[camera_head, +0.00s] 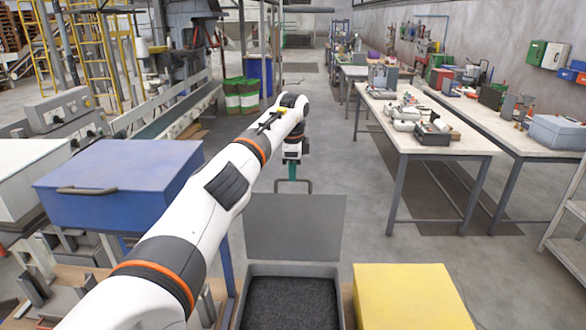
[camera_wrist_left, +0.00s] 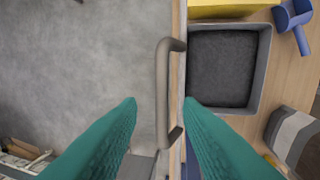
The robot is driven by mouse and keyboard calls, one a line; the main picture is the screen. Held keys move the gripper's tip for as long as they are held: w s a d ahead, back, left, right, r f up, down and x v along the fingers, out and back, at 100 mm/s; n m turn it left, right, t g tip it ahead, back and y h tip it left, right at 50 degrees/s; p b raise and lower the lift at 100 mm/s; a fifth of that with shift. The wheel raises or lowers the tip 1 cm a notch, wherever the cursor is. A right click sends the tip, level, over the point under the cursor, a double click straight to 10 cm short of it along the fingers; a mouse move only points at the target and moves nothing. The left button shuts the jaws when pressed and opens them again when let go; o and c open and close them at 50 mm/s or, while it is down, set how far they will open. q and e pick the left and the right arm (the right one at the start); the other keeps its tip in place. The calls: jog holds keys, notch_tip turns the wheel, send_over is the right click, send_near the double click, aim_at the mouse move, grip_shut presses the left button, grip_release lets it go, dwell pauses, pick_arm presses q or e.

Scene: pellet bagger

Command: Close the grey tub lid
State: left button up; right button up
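The grey tub (camera_head: 250,300) holds dark pellets, and its open top also shows in the left wrist view (camera_wrist_left: 265,65). Its grey lid (camera_head: 296,225) stands raised at the tub's far side, with a bar handle (camera_head: 309,186) at its top edge. In the left wrist view the lid is seen nearly edge-on, with the grey handle (camera_wrist_left: 162,90) beside it. My left gripper (camera_head: 292,172) is at the handle. Its teal fingers (camera_wrist_left: 161,100) are apart, with the handle between them; contact cannot be told. My right gripper is not in view.
A yellow lid or box (camera_head: 412,300) is right of the tub. A closed blue tub (camera_head: 120,185) is at the left. A blue scoop (camera_wrist_left: 292,22) lies on the wooden top. Worktables (camera_head: 425,140) stand farther right; the floor beyond the lid is clear.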

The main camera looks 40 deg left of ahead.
pick_arm(q)
jog(key=shift+f, duration=0.7)
jog(key=shift+w, duration=0.1)
grip_shut()
